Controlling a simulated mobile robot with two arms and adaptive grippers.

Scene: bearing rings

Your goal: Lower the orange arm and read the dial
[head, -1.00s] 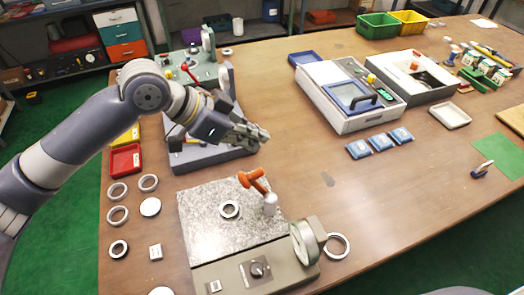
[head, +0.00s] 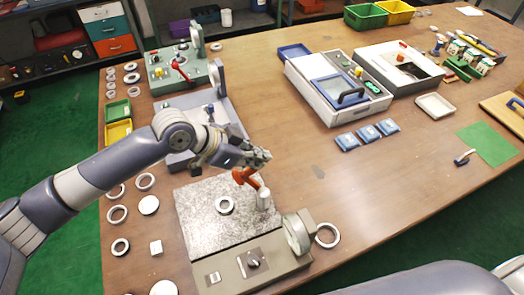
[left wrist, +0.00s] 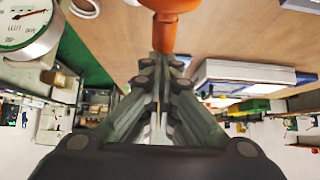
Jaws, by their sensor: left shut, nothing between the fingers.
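The orange arm (head: 246,177) rises at a slant from a pale post (head: 264,199) on the gauge stand. It also shows in the left wrist view (left wrist: 168,28), right by the fingertips. A metal ring (head: 225,205) lies on the speckled plate (head: 195,222). My left gripper (head: 262,156) is shut and empty, just above and beside the orange arm; contact cannot be told. My right gripper is not in view.
A ring (head: 328,235) lies right of the dial. A grey-blue fixture (head: 224,103) stands behind my left arm. The table's middle is clear.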

